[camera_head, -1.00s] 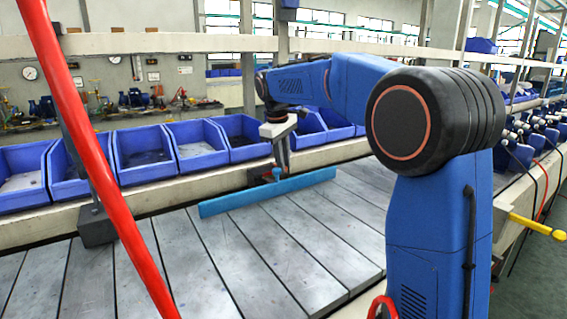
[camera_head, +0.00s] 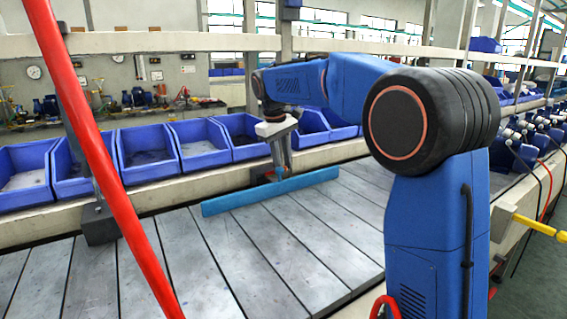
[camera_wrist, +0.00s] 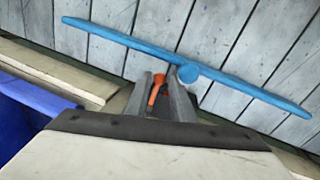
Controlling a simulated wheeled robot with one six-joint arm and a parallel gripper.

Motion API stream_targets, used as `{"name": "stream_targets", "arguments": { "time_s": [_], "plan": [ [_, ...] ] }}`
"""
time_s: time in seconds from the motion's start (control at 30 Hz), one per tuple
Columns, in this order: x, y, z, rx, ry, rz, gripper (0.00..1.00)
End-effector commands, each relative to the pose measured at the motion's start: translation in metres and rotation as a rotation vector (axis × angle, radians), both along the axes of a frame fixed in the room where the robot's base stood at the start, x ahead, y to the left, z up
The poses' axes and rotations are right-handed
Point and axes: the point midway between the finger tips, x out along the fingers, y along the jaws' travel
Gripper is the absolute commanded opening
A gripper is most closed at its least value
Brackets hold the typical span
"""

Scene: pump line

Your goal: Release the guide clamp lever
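The blue guide rail (camera_head: 300,184) lies across the slatted conveyor; it also crosses the wrist view (camera_wrist: 240,88). A round blue knob (camera_wrist: 187,74) sits at its near side. An orange-red clamp lever (camera_wrist: 156,90) shows between the fingers of my gripper (camera_wrist: 160,80) in the wrist view. The fingers are apart, one on each side of the lever, with the knob just beyond the right finger. I see no clear contact with the lever, and its lower end is hidden. In the head view my gripper (camera_head: 279,172) is down at the rail and mostly hides the clamp.
Several blue bins (camera_head: 205,146) line the far side of the conveyor (camera_head: 255,250). A dark post foot (camera_head: 98,225) stands on the far edge at left. A red pole (camera_head: 95,150) crosses the left foreground. A yellow handle (camera_head: 537,226) sticks out at right.

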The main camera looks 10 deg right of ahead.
Motion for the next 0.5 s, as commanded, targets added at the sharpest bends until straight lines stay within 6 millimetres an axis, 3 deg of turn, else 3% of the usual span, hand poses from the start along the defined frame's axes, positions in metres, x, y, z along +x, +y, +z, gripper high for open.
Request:
{"name": "stream_targets", "arguments": {
  "time_s": [0.5],
  "plan": [
    [0.0006,-0.0031,0.0003,0.000,-0.001,0.043,0.35]
  ]
}}
